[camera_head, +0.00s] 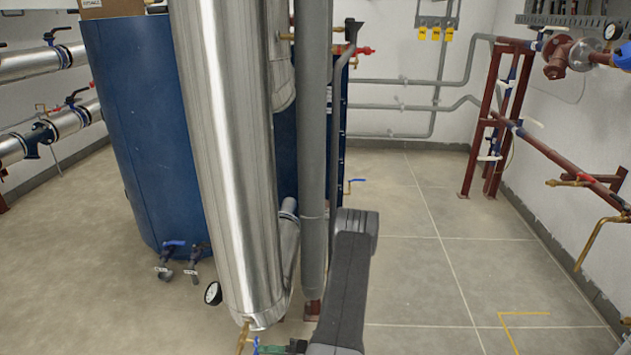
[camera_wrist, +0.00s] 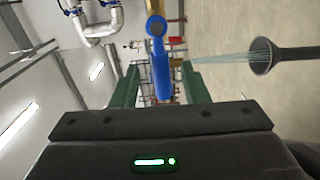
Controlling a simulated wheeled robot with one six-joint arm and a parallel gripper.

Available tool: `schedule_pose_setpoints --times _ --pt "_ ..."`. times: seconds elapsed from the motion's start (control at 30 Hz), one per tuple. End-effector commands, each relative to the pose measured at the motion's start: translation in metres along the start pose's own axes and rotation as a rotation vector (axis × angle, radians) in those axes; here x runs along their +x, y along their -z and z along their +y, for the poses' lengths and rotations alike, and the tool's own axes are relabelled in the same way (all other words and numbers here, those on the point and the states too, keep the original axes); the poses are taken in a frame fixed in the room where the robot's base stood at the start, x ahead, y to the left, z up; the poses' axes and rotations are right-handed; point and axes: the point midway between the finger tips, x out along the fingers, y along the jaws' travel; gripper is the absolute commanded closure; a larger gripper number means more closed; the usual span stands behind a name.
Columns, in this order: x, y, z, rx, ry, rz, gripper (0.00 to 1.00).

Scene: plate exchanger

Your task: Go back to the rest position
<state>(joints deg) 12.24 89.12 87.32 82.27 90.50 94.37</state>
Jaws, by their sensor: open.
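My gripper (camera_wrist: 160,68) shows in the wrist view as two green fingers standing apart. A blue valve lever (camera_wrist: 161,78) with a brass body appears in line with the gap between them. I cannot tell whether the lever is touched or how deep it lies between the fingers. In the head view, only a green part of my gripper (camera_head: 272,349) shows at the bottom edge, by the foot of the silver insulated pipe (camera_head: 228,170). My dark arm hides the rest there.
A dark funnel (camera_wrist: 264,56) with pale streaks like water is right of the fingers in the wrist view. A blue tank (camera_head: 130,120) and a grey vertical pipe (camera_head: 313,150) stand close by. The tiled floor (camera_head: 430,270) is open to the right, before red-brown pipework (camera_head: 490,125).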

Motion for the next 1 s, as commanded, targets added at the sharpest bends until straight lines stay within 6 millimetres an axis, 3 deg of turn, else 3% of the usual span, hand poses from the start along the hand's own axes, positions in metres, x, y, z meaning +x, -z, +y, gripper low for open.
schedule_pose_setpoints --times 0.63,1.0 --pt "-0.105 0.0 0.0 0.001 0.0 -0.003 0.59" --pt "-0.039 0.001 -0.002 0.002 0.0 0.003 0.59"
